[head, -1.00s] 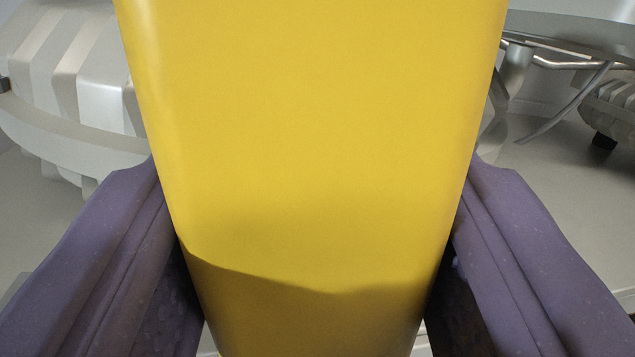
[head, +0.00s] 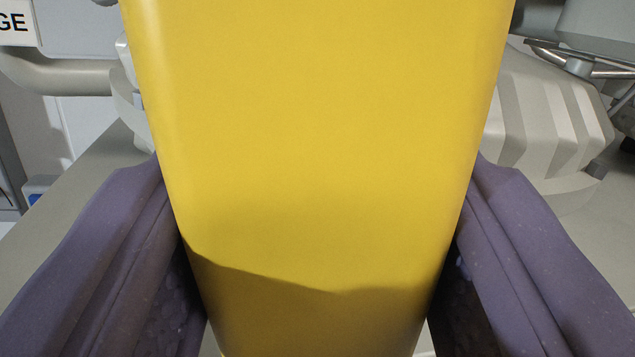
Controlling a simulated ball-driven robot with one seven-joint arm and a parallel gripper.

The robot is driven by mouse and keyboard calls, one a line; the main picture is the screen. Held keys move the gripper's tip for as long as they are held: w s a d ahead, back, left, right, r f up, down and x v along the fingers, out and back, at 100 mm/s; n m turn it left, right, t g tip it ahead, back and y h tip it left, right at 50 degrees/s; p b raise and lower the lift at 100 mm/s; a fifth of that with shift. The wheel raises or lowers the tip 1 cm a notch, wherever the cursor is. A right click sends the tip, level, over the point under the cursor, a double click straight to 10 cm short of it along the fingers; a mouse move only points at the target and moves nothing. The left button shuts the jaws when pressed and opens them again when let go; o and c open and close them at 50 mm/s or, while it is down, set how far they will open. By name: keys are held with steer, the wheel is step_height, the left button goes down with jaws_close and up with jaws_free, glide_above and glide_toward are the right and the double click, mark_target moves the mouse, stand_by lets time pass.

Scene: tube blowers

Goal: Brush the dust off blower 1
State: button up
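My gripper (head: 318,215) is shut on a large plain yellow object (head: 318,110), with one purple finger pressed on each side. It fills the middle of the head view. It may be the brush's handle, but no bristles show. A pale grey ribbed machine body (head: 545,125), which looks like a blower, stands behind it at the right. The yellow object hides part of it. No number shows on it, so I cannot tell which blower it is, and I can make out no dust.
A thick pale pipe (head: 60,75) runs behind the yellow object at the left. Above it is a white sign (head: 18,22) ending in "GE". Metal tubing (head: 580,65) is at the upper right. A grey surface (head: 75,195) at the left looks clear.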

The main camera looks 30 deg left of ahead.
steer(key=shift+r+b+v, duration=0.25)
steer(key=shift+b+v, duration=0.15)
steer(key=shift+v, duration=1.1)
steer(key=shift+r+b+v, duration=0.2)
steer(key=shift+b+v, duration=0.15)
steer(key=shift+v, duration=1.15)
steer(key=shift+s+d, duration=0.1)
steer(key=v, duration=0.2)
steer(key=shift+s+d+r, duration=0.15)
steer(key=shift+s+d, duration=0.05)
steer(key=shift+s, duration=0.1)
steer(key=w+d+f+m+t+h, duration=0.2)
steer(key=w+d+f+m+h, duration=0.15)
steer(key=w+d+f, duration=0.8)
steer(key=w+d+f+m+t+h, duration=0.1)
steer(key=d+f+m+h, duration=0.3)
steer(key=d+f+h, duration=0.5)
steer(key=d+f+t, duration=0.1)
steer(key=d+f, duration=0.6)
steer(key=f, duration=0.2)
steer(key=shift+d+f, duration=0.35)
steer(key=shift+f, duration=0.05)
